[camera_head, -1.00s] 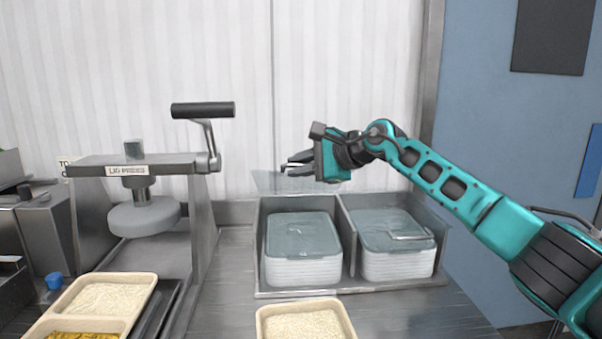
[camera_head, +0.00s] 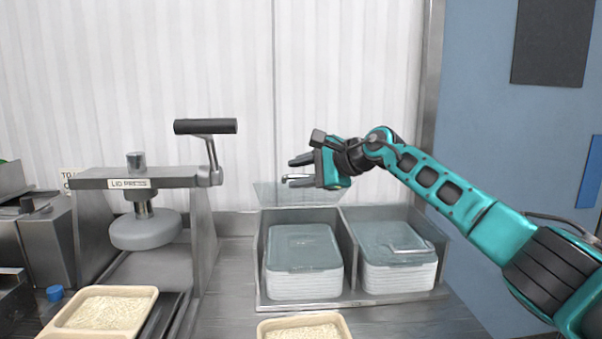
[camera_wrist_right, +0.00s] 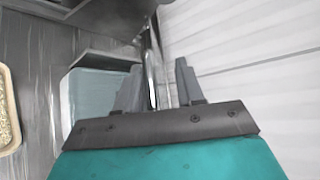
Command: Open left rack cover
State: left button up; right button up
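The metal rack (camera_head: 349,262) has two compartments side by side. Its clear left cover (camera_head: 270,194) is raised at the back, near the wall, and the left compartment is uncovered from above. Grey container lids (camera_head: 305,246) show in it. The clear right cover with its bar handle (camera_head: 408,251) lies down over the right compartment. My right gripper (camera_head: 298,170) is above the back of the left compartment, with its fingers apart. In the right wrist view, a metal bar (camera_wrist_right: 149,70) lies between the spread fingers (camera_wrist_right: 160,88), closer to the left one. My left gripper is not in view.
A lid press (camera_head: 135,180) with a black-handled lever (camera_head: 205,127) stands left of the rack. Trays of rice (camera_head: 150,294) (camera_head: 263,329) sit in front. A white ribbed wall (camera_head: 340,80) is close behind. The steel counter between press and rack is clear.

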jog(key=shift+s+d+r, duration=0.15)
jog(key=shift+s+d, duration=0.15)
jog(key=shift+d, duration=0.15)
jog(key=b+v, duration=0.2)
jog(key=v, duration=0.9)
jog(key=shift+s+d+r+b, duration=0.2)
jog(key=shift+s+r+b, duration=0.05)
jog(key=shift+b, duration=0.05)
